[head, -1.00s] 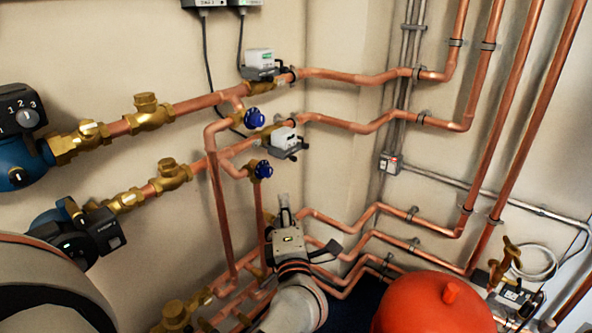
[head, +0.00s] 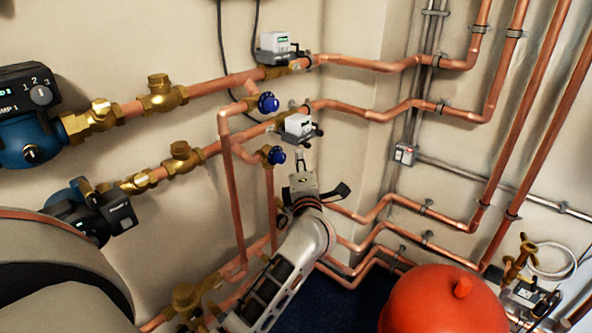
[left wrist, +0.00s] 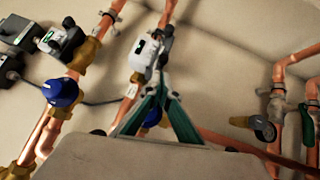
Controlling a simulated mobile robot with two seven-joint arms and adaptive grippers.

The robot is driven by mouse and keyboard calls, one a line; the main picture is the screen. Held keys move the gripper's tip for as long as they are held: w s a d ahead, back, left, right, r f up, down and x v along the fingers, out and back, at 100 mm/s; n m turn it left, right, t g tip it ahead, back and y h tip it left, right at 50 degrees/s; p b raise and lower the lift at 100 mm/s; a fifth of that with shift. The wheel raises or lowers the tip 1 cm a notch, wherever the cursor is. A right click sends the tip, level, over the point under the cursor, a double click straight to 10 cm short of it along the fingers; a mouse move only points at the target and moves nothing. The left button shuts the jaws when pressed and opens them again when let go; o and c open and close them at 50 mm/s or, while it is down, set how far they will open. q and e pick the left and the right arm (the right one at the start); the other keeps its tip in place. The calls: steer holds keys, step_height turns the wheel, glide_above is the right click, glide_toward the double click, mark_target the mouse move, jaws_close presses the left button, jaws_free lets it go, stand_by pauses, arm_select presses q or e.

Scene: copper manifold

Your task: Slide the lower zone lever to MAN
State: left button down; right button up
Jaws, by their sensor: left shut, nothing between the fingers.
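The lower zone valve's white actuator box (head: 298,125) sits on the second copper pipe, with a dark base and a small dark lever end (head: 319,131) at its right. In the left wrist view the lower actuator (left wrist: 146,54) is just beyond the fingertips, with dark knob-like parts on its right side. My left gripper (head: 300,158) is shut and empty, just below the lower actuator in the head view. Its green-sided fingers (left wrist: 161,84) meet in front of the actuator's lower right edge; I cannot tell whether they touch it. My right gripper is not in view.
The upper zone actuator (head: 276,42) is on the pipe above. Blue valve knobs (head: 268,102) (head: 276,155) stand left of my gripper. Vertical copper pipes (head: 232,190) run left of my forearm. A red vessel (head: 443,300) stands at lower right.

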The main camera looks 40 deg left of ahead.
mark_target(310, 147)
arm_select(q)
steer(key=shift+w+r, duration=0.1)
steer(key=shift+w, duration=0.65)
steer(key=shift+r, duration=0.1)
steer(key=shift+w+d+r, duration=0.1)
steer(key=shift+w, duration=0.2)
steer(key=shift+w+d+p, duration=0.1)
steer(key=shift+w+p, duration=0.2)
steer(key=shift+w, duration=0.8)
